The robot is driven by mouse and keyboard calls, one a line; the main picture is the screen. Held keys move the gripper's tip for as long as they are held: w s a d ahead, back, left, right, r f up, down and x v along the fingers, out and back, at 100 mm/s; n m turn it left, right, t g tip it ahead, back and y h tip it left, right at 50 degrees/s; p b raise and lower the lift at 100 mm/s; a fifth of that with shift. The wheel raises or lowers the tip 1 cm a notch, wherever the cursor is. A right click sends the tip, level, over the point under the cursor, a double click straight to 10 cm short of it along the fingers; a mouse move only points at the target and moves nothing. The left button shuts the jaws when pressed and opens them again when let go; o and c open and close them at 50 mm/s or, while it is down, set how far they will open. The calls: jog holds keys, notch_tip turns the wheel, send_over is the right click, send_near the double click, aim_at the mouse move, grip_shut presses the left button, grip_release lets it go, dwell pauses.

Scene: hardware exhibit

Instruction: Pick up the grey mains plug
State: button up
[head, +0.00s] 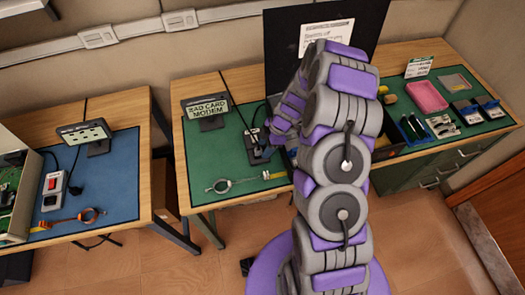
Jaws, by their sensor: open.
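My purple and grey arm reaches over the green mat (225,160). My gripper (273,130), at its end, is open and low over the mat; its fingertips are partly hidden by my arm. A small dark block with light markings (255,150) lies just left of the gripper, with a thin dark cable beside it. I cannot make out a distinct grey mains plug here; it may be hidden by the gripper or too small to tell. A black plug (75,188) lies on the blue mat at the left, far from my gripper.
A pink tray (426,96) and tools are at right.

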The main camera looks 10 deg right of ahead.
aim_at(255, 150)
jog(key=a, duration=0.3)
jog(key=shift+a, duration=0.2)
jog(key=shift+c, duration=0.8)
jog(key=shift+a, duration=0.2)
jog(key=shift+c, duration=0.7)
jog(key=shift+d, duration=0.15)
jog(key=shift+c, duration=0.9)
jog(key=shift+d, duration=1.25)
jog(key=c, duration=0.4)
jog(key=shift+a, duration=0.7)
grip_shut()
notch_tip(255, 150, up, 10)
jog(key=p, duration=0.1)
jog(key=shift+d, duration=0.15)
jog(key=shift+f, duration=0.1)
